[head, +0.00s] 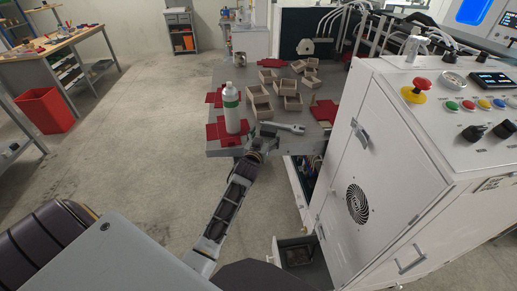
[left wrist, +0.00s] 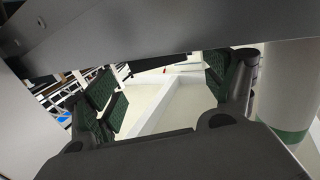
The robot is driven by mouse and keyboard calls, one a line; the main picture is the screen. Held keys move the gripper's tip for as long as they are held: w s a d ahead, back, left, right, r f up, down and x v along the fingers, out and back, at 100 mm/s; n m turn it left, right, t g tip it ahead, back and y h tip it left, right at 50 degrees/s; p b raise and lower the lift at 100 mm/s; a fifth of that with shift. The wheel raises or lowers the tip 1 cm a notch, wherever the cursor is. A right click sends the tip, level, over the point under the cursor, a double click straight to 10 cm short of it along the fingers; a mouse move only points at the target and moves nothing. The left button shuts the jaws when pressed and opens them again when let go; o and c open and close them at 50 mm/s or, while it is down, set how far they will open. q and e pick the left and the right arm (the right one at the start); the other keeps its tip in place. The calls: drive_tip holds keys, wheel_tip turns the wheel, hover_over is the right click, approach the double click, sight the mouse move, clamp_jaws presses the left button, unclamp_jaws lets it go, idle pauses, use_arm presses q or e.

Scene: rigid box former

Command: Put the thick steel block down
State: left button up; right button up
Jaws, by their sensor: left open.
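My left gripper (head: 264,135) is over the near edge of the grey work table, just right of a white bottle with a green band (head: 232,110). In the left wrist view its dark green padded fingers (left wrist: 158,95) stand apart, with pale box walls (left wrist: 170,100) visible beyond the gap. Nothing is seen clamped between them. A grey metal bar (left wrist: 150,40) crosses the top of that view, close to the camera; I cannot tell what it is. I cannot pick out the thick steel block with certainty. My right gripper is not in view.
Several small tan open boxes (head: 259,103) and red flat pieces (head: 324,111) lie on the table (head: 222,78). A white machine cabinet (head: 375,160) stands close on the right. Open floor lies left of the table.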

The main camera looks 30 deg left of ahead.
use_arm(q)
drive_tip(key=v, duration=0.9)
idle(0.3)
idle(0.6)
